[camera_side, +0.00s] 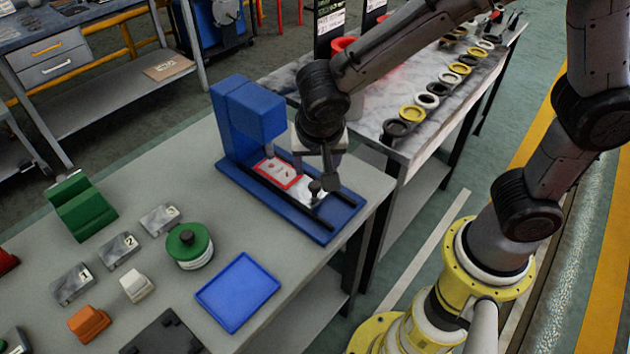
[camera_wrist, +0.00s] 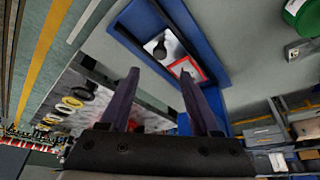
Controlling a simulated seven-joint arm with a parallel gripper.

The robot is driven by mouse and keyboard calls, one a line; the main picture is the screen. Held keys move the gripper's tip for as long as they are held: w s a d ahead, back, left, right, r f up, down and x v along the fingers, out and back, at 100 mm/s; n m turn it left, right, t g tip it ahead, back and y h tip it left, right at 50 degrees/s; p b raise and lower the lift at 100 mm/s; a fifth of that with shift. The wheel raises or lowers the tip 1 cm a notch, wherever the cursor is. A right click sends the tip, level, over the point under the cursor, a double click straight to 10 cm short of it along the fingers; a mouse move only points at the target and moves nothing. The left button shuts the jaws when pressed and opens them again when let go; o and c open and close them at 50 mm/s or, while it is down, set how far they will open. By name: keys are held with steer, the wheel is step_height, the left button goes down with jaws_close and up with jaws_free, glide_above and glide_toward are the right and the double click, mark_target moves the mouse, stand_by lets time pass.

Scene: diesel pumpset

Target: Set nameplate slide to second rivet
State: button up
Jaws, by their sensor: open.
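The blue press-like fixture (camera_side: 234,168) stands on the grey bench, with a tall head at its back and a low base with dark rails. A silver slide (camera_side: 304,188) sits between the rails, bearing a red-bordered white nameplate (camera_side: 277,173) and a dark knob (camera_side: 315,187). In the wrist view the knob (camera_wrist: 160,50) and nameplate (camera_wrist: 186,67) show beyond my fingers. My gripper (camera_wrist: 158,82) is open, its two dark fingers apart with nothing between them. In the side view my gripper (camera_side: 330,178) is close to the knob and partly overlaps it; contact cannot be told.
A blue tray (camera_side: 238,292), a green-topped round part (camera_side: 189,246), numbered metal blocks (camera_side: 119,250) and a green block (camera_side: 82,207) lie left of the fixture. A second table (camera_side: 400,140) with several rings stands behind.

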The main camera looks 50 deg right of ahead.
mark_target(314, 185)
steer(key=x, duration=0.9)
steer(key=shift+d+f, duration=0.1)
steer(key=shift+f, duration=0.15)
jaws_close()
steer(key=shift+w, duration=0.1)
stand_by(0.9)
